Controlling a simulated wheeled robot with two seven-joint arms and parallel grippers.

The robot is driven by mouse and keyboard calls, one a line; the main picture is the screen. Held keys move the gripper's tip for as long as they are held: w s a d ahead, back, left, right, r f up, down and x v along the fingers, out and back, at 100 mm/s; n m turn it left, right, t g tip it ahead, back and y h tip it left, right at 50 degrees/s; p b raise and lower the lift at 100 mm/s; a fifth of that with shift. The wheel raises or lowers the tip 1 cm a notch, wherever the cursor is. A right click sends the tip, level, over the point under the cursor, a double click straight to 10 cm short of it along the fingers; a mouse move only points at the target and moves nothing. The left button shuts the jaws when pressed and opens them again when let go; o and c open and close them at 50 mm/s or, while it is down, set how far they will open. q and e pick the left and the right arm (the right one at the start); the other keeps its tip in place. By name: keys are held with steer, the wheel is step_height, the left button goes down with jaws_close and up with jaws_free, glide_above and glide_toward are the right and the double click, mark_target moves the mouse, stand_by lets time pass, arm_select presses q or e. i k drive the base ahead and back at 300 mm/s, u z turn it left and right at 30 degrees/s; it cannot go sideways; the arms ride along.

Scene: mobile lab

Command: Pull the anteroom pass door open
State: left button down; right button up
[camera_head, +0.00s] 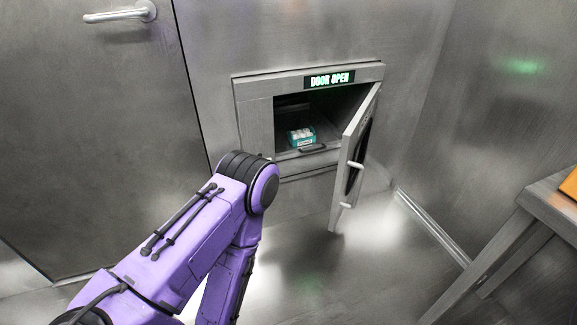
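The pass door (352,165) in the steel wall stands swung open on its right side, out toward the room. Its small white handle (355,165) shows near the middle of the panel. A lit sign reading DOOR OPEN (329,79) is above the opening. Inside the hatch (256,118) sits a small teal box with pale contents (301,137), with a dark handle-like piece in front of it. My purple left arm reaches in from the left and bends downward left of the hatch. Its gripper is out of the picture. My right gripper is not in view.
A large steel door with a lever handle (118,13) is at the left. A metal table (551,200) with an orange item (569,184) stands at the right edge. The floor in front of the hatch is clear.

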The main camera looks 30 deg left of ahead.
mark_target(358, 131)
steer(key=u, duration=0.8)
steer(key=k, duration=1.1)
steer(key=u, duration=0.9)
steer(key=i, duration=1.1)
steer(key=z, duration=0.4)
steer(key=i, duration=0.75)
steer(key=z, duration=1.4)
steer(key=i, duration=0.55)
steer(key=z, duration=0.55)
